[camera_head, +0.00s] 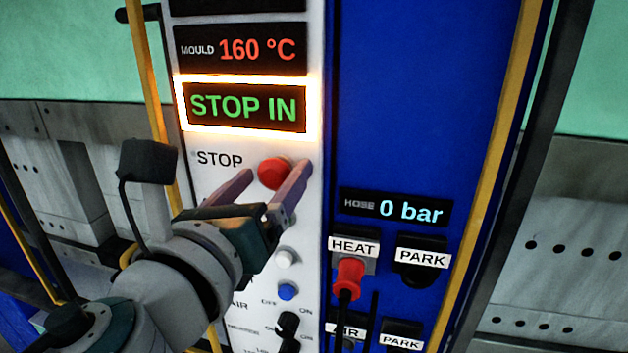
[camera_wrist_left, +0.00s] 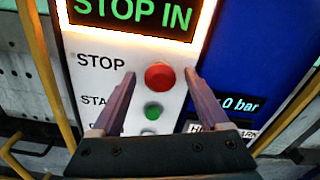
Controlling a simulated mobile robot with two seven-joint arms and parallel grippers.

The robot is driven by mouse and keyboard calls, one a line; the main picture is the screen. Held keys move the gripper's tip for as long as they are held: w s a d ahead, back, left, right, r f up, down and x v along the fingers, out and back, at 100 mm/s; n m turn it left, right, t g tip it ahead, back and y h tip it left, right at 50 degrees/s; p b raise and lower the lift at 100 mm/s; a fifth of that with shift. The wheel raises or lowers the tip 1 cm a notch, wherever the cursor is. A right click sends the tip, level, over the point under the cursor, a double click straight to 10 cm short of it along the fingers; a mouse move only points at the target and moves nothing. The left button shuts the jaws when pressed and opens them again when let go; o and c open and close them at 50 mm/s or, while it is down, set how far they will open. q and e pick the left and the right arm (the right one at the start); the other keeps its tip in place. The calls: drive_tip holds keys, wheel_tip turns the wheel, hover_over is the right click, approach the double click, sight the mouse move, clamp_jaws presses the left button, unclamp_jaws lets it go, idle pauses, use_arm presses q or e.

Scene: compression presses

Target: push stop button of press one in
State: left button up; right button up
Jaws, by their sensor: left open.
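The red round stop button (camera_head: 273,172) is on the white control panel (camera_head: 212,176), to the right of the word STOP. Above it a lit display (camera_head: 248,109) reads STOP IN in green, with a glowing frame. My left gripper (camera_head: 272,170) is open and empty in front of the panel, its fingers on either side of the button. In the left wrist view the button (camera_wrist_left: 159,76) shows between the spread fingertips (camera_wrist_left: 160,72). I cannot tell whether the fingers touch the panel. My right gripper is not in view.
A green button (camera_wrist_left: 153,111) sits below the stop button. White (camera_head: 285,258) and blue (camera_head: 288,291) buttons and black knobs are lower. On the blue panel, a red connector (camera_head: 348,275) is at HEAT, beside an empty-looking PARK socket (camera_head: 417,272). Yellow posts (camera_head: 497,140) flank the panels.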

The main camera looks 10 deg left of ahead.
use_arm(q)
drive_tip(key=s+b, duration=0.2)
drive_tip(key=s, duration=0.7)
drive_tip(key=shift+s+a+b, duration=0.15)
drive_tip(key=shift+s+b, duration=0.1)
drive_tip(key=shift+b, duration=0.05)
drive_tip(key=s+a+f+n+g+y+p, duration=0.25)
drive_tip(key=a+n+g, duration=0.2)
drive_tip(key=n, duration=0.55)
drive_tip(key=s+a+f+n+g+y+p, duration=0.25)
drive_tip(key=a+n, duration=0.25)
drive_tip(key=n, duration=0.5)
drive_tip(key=s+d+f+n+g+h+p, duration=0.1)
drive_tip(key=s+d+n+g+h, duration=0.1)
drive_tip(key=s+n, duration=0.3)
drive_tip(key=s+d+f+n+g+h, duration=0.1)
drive_tip(key=s+d+n+g+h, duration=0.1)
drive_tip(key=s+n+g, duration=0.3)
drive_tip(key=shift+s+d+f+n+h+p, duration=0.3)
drive_tip(key=shift+s+n+p, duration=0.1)
drive_tip(key=shift+s+n, duration=0.3)
